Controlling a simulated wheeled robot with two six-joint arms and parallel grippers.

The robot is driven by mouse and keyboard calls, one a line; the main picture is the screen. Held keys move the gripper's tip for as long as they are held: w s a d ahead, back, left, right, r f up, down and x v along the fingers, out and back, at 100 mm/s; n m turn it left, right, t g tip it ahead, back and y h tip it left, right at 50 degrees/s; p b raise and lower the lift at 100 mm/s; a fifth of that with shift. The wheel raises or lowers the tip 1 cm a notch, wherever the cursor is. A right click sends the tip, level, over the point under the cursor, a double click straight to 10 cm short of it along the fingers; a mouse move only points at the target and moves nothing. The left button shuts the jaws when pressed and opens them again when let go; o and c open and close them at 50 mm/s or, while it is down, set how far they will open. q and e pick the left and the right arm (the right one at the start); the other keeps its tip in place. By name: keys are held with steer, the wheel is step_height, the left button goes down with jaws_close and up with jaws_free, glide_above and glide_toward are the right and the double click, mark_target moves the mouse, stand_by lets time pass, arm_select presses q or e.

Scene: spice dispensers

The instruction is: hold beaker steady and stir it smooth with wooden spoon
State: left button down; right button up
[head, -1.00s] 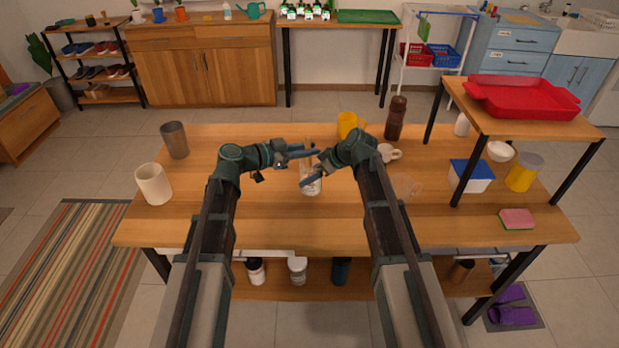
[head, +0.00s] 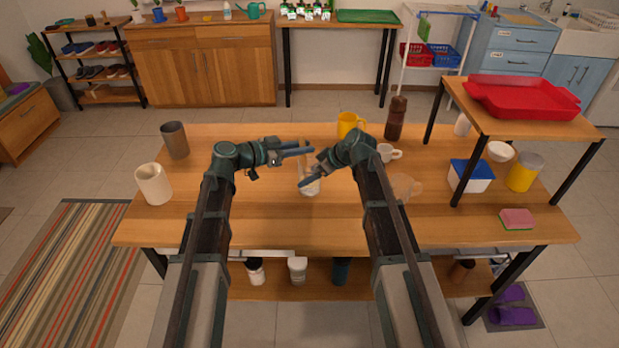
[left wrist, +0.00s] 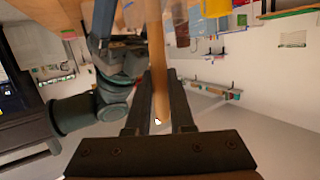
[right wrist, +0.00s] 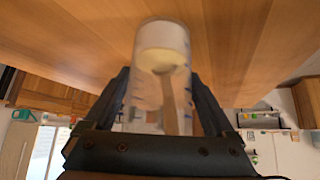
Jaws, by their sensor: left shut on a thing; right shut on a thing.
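In the head view, a clear beaker (head: 311,188) stands near the middle of the wooden table. My right gripper (head: 312,179) is shut around its side. The right wrist view shows the beaker (right wrist: 130,98) between the fingers, with pale cream contents (right wrist: 162,42) at its bottom end. A wooden spoon (right wrist: 170,105) reaches inside it to the contents. My left gripper (head: 303,151) is above the beaker and shut on the spoon's handle. The handle (left wrist: 158,50) runs between the fingers in the left wrist view. My right gripper partly hides the beaker in the head view.
A yellow mug (head: 347,125), a brown bottle (head: 395,118) and a white cup (head: 388,153) stand behind to the right. A clear item (head: 405,187) is right of my right arm. A grey tumbler (head: 174,140) and a cream mug (head: 153,184) stand at the left.

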steer(key=o, duration=0.9)
arm_select(q)
steer(key=shift+r+p, duration=4.2)
steer(key=shift+r, duration=0.05)
arm_select(e)
steer(key=v, duration=1.1)
steer(key=shift+d, duration=0.1)
steer(key=shift+s+d, duration=0.55)
steer(key=shift+d, duration=0.45)
steer(key=shift+s+d, duration=0.6)
steer(key=shift+d, duration=0.4)
steer(key=shift+s+d, duration=0.55)
steer(key=shift+d, duration=0.45)
arm_select(q)
step_height(320, 180, up, 12)
steer(key=p, duration=1.2)
arm_select(e)
step_height(320, 180, up, 12)
steer(key=shift+r, duration=0.1)
